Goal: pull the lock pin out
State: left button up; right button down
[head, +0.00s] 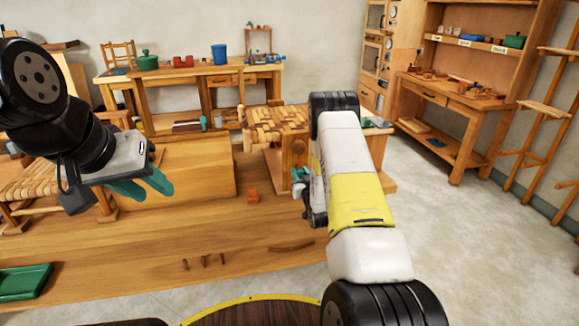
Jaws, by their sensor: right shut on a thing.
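A wooden stand (294,150) with a woven bark top (278,117) stands at the right end of the bench (100,259). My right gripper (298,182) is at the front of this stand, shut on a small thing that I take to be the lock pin. The pin itself is hidden by the teal fingertips and my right arm. My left gripper (145,186) hangs over the left part of the bench, its two teal fingers apart and nothing seen between them.
A small orange block (254,197) sits mid-bench. Several short pegs (205,261) and a curved strip (291,247) lie near its front. A green tray (24,281) is at front left. Shelves (463,90) stand at back right. Floor at right is clear.

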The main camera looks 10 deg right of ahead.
jog(key=c, duration=1)
grip_release()
jog(key=shift+s, duration=0.15)
jog(key=shift+c, duration=0.2)
jog(key=s, duration=0.7)
jog(key=shift+s+d, duration=0.15)
jog(key=shift+s, duration=0.25)
